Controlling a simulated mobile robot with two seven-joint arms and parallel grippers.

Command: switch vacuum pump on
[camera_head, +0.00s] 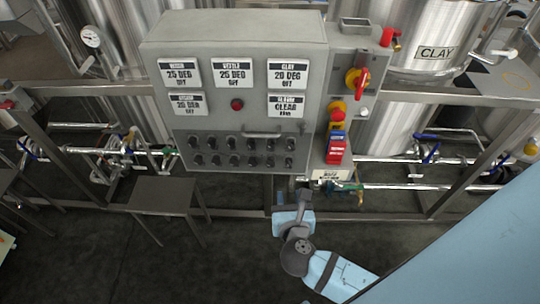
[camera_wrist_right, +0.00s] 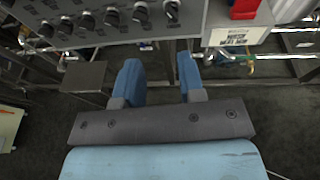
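A grey control panel (camera_head: 236,80) stands ahead, with displays on top and rows of black knobs (camera_head: 240,150) below. On its right side are a yellow-and-red rotary switch (camera_head: 357,80), a red button on yellow (camera_head: 337,113), and a red switch block (camera_head: 335,153) with a blue part above it. A small white label (camera_head: 331,174) sits under the block; its text is too small to read surely, so I cannot tell which control is the vacuum pump's. My right gripper (camera_head: 291,205) is below the panel; in the wrist view (camera_wrist_right: 160,80) its blue fingers are apart and empty.
The knob rows (camera_wrist_right: 100,18) and red block (camera_wrist_right: 244,9) lie beyond the fingers in the wrist view. Steel frame rails (camera_head: 460,97), pipes with valves (camera_head: 420,160) and the CLAY tank (camera_head: 430,25) surround the panel. A small steel shelf (camera_head: 162,197) is at lower left.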

